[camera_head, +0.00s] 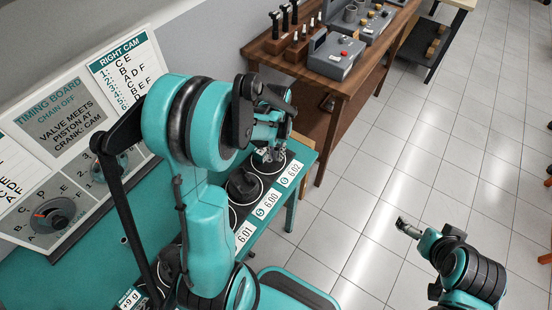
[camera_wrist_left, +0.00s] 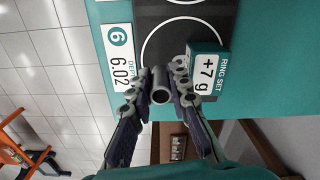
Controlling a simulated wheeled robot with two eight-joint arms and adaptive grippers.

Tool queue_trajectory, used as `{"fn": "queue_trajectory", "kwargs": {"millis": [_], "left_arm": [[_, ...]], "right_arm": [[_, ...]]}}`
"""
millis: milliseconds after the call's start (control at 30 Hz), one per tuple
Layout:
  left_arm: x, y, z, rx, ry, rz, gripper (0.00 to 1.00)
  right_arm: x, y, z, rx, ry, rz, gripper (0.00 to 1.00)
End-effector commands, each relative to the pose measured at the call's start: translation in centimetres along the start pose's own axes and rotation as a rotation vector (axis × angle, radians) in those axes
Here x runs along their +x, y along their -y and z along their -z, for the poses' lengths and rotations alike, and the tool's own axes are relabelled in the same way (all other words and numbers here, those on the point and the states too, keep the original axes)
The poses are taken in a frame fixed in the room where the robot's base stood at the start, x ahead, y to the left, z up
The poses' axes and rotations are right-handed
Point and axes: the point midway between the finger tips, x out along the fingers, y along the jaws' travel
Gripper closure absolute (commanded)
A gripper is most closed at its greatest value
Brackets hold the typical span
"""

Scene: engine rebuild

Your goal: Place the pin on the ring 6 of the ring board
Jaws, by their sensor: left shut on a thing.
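The pin (camera_wrist_left: 160,84) is a short grey hollow tube, seen end-on in the left wrist view. My left gripper (camera_wrist_left: 160,92) is shut on it, one finger on each side. In the head view the left gripper (camera_head: 268,152) is over the far end of the ring board (camera_head: 232,216). Ring 6 is a white circle (camera_wrist_left: 146,42) on a dark pad, beside the label 6 6.02 (camera_wrist_left: 121,59); the pin overlaps its near part. I cannot tell the pin's height above it. My right gripper (camera_head: 408,228) hangs over the floor, its jaws too small to judge.
A ring set box (camera_wrist_left: 207,72) marked +7 g stands by ring 6, close to a finger. A dark piece (camera_head: 244,184) sits by the 6.00 label. A wooden table (camera_head: 335,88) with tools stands beyond.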

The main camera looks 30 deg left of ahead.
Motion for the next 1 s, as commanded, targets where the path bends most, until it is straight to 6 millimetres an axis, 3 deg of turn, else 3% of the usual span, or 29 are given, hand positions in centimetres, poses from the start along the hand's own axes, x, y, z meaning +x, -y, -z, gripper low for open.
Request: {"fn": "queue_trajectory", "kwargs": {"millis": [100, 200, 567, 600, 1000], "left_arm": [[2.2, 0.0, 0.0, 0.000, 0.000, 0.000, 1.00], [3.2, -0.1, 0.0, 0.000, 0.000, 0.000, 1.00], [3.6, -0.1, 0.0, 0.000, 0.000, 0.000, 1.00], [3.5, -0.1, 0.0, 0.000, 0.000, 0.000, 0.74], [2.8, -0.1, 0.0, 0.000, 0.000, 0.000, 0.74]], "right_arm": [[0.8, 0.0, -0.6, 0.000, 0.000, 0.000, 0.00], [1.1, 0.0, -0.8, 0.000, 0.000, 0.000, 0.00], [1.3, 0.0, -0.9, 0.000, 0.000, 0.000, 0.00], [1.2, 0.0, -0.9, 0.000, 0.000, 0.000, 0.00], [0.7, 0.0, -0.5, 0.000, 0.000, 0.000, 0.00]]}}
